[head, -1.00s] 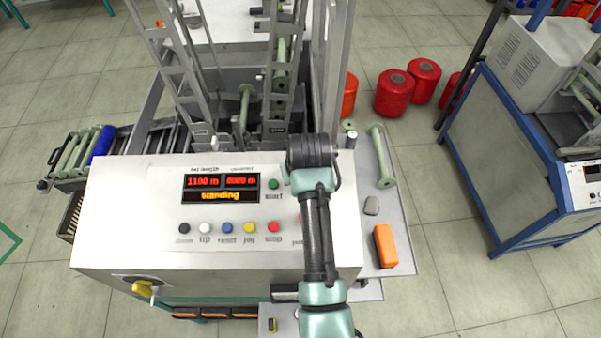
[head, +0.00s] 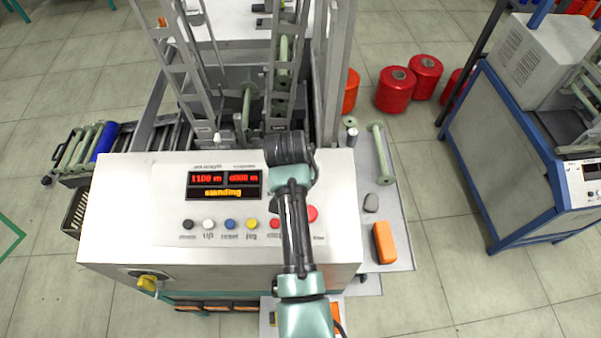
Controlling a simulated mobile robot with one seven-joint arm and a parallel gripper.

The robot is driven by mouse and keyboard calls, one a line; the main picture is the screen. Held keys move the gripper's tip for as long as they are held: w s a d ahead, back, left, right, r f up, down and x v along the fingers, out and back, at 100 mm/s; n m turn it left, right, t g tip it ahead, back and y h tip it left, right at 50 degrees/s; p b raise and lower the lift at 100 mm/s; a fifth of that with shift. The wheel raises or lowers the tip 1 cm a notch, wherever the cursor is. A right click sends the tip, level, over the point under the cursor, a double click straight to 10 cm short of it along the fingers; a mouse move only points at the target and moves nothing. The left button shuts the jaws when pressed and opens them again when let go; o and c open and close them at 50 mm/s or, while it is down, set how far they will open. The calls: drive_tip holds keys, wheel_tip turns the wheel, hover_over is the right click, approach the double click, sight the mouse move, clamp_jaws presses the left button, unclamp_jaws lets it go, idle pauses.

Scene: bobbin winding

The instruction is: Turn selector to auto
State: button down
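The selector appears to be the yellow knob (head: 148,282) on a dark plate at the left of the front face of the white control console (head: 120,215). Its exact setting is too small to read. My arm reaches up from the bottom of the picture and crosses the right part of the console, well to the right of the knob. Its dark joint is above the console top. My gripper cannot be made out. The display (head: 224,186) shows red digits and the yellow word "standing".
A row of coloured buttons (head: 230,224) lies below the display, partly covered by my arm. A side shelf on the right holds an orange block (head: 384,243), a grey piece (head: 371,203) and a pale green bobbin (head: 381,153). Red spools (head: 396,90) stand on the floor behind.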

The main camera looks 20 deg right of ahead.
drive_tip(key=shift+m, duration=0.3)
drive_tip(key=c, duration=0.9)
unclamp_jaws()
drive_tip(key=b+v, duration=0.2)
drive_tip(key=v, duration=1.1)
drive_tip(key=shift+b, duration=0.35)
drive_tip(key=shift+w, duration=0.1)
